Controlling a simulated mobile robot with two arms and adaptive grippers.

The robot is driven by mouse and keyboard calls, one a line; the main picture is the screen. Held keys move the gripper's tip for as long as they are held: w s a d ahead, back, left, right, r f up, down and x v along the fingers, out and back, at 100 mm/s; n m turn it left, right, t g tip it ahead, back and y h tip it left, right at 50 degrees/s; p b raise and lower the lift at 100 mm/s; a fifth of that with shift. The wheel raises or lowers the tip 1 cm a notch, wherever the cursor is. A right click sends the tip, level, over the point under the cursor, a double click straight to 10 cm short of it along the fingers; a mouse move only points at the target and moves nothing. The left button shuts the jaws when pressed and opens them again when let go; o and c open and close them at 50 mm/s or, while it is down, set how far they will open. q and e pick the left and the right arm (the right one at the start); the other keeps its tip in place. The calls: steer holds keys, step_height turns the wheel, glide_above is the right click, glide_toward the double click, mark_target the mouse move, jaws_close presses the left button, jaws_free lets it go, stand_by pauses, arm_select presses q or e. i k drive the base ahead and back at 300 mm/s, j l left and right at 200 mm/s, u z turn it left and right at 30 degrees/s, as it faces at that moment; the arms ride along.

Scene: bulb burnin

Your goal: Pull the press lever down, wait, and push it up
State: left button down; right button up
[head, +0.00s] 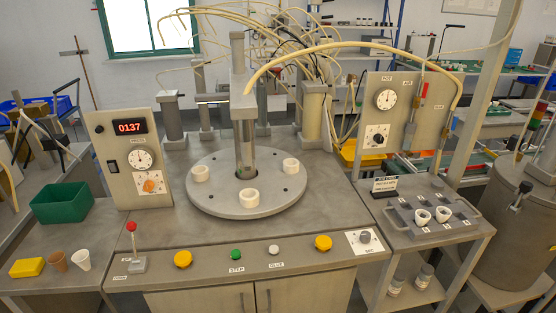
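The press lever (133,243) is at the front left of the grey machine bench. It has a red ball knob and a thin shaft rising from a small light grey base (138,265). The knob is up and the shaft looks close to upright. Small labels sit beside it, one behind and one in front. Behind it the press column (244,125) stands over a round grey turntable (205,199) with several white ring-shaped holders. A control box with a red display reading 0137 (130,127) stands at the left. Neither of my grippers is in view.
Yellow buttons (182,259), (323,243) and small green (236,255) and white (274,249) buttons line the front edge. A green bin (62,203), yellow block (27,267) and two cups (81,260) stand left. A tray (405,218) with white parts stands right.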

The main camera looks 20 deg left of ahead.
mark_target(131, 226)
steer(key=u, duration=1.75)
